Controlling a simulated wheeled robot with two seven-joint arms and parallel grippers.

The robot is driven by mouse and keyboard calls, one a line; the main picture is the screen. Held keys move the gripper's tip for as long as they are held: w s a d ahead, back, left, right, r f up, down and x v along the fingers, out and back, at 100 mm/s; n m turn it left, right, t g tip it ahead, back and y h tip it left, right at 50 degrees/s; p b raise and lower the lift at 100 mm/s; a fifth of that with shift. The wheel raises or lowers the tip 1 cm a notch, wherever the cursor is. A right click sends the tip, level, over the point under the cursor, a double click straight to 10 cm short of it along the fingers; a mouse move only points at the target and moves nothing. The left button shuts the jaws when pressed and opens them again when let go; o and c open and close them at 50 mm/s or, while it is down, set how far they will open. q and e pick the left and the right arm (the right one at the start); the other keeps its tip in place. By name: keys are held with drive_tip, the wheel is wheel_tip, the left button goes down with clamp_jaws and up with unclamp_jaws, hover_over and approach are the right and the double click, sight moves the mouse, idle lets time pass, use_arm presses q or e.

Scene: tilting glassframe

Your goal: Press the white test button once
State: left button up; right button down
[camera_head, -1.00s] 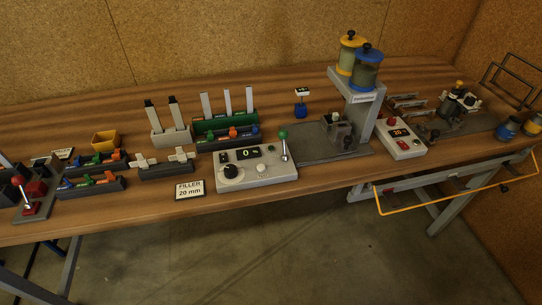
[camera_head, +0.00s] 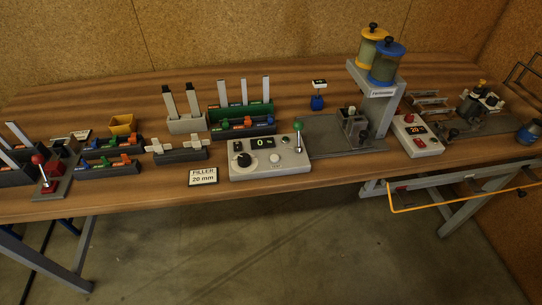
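A light grey control box (camera_head: 268,158) stands near the front edge of the workbench, in the middle of the head view. Its dark display (camera_head: 262,143) reads 0. A black knob (camera_head: 243,160) is on its left, and a lever with a green ball (camera_head: 298,126) rises at its right. The round white test button (camera_head: 275,157) sits on the lower middle of its top, with small lettering below it. Nothing covers the button. Neither of my grippers is in view.
A "FILLER 20 mm" sign (camera_head: 203,176) lies left of the box. Rack blocks (camera_head: 186,123) stand behind. A dispenser stand (camera_head: 376,92) with yellow and blue jars, and a red-button box (camera_head: 417,136), are at the right. A red-ball lever (camera_head: 39,161) is at far left.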

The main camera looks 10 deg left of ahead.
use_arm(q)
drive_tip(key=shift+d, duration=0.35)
